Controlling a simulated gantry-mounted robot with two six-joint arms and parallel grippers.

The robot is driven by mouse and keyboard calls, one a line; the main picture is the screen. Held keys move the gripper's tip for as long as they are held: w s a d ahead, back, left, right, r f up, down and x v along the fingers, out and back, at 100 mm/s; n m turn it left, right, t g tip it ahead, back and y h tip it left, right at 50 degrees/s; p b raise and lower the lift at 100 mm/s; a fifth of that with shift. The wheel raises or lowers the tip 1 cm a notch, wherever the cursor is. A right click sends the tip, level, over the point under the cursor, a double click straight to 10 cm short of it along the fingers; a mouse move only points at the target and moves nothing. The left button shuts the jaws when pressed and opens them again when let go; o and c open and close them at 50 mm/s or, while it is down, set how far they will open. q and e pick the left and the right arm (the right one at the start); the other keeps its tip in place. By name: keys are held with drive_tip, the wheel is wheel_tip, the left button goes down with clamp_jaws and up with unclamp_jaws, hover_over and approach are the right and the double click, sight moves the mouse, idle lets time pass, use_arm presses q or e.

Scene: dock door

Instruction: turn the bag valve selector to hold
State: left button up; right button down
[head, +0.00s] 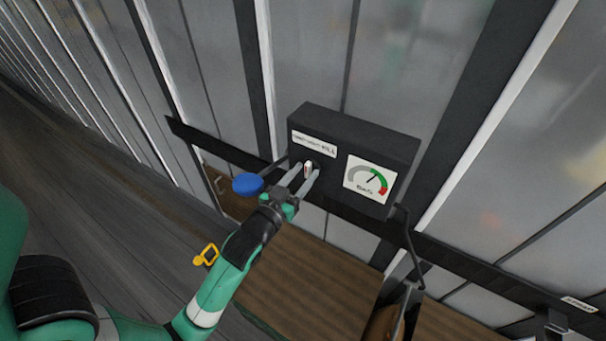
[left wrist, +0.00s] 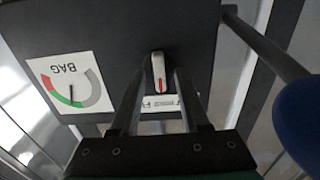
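The selector (head: 308,168) is a small white knob with a red line on the front of a dark box (head: 400,150), below a white word label (head: 314,144). In the left wrist view the selector (left wrist: 158,68) has its red line running toward the label, which is upside down and partly hidden by my fingers; I cannot tell which word it marks. My left gripper (head: 307,173) is at the box with one finger on each side of the selector. The left wrist view shows its fingers (left wrist: 160,76) apart, with a gap beside the selector. My right gripper is not in view.
A BAG gauge (head: 369,180) with a green and red arc is on the box, right of the selector. A blue round knob (head: 247,184) stands out at left, near my left gripper. A yellow piece (head: 206,255) is lower left. Dark rails and grey panels surround the box.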

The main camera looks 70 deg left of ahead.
use_arm(q)
drive_tip(key=v, duration=1.1)
drive_tip(key=shift+s+d, duration=0.15)
drive_tip(key=shift+s, duration=0.1)
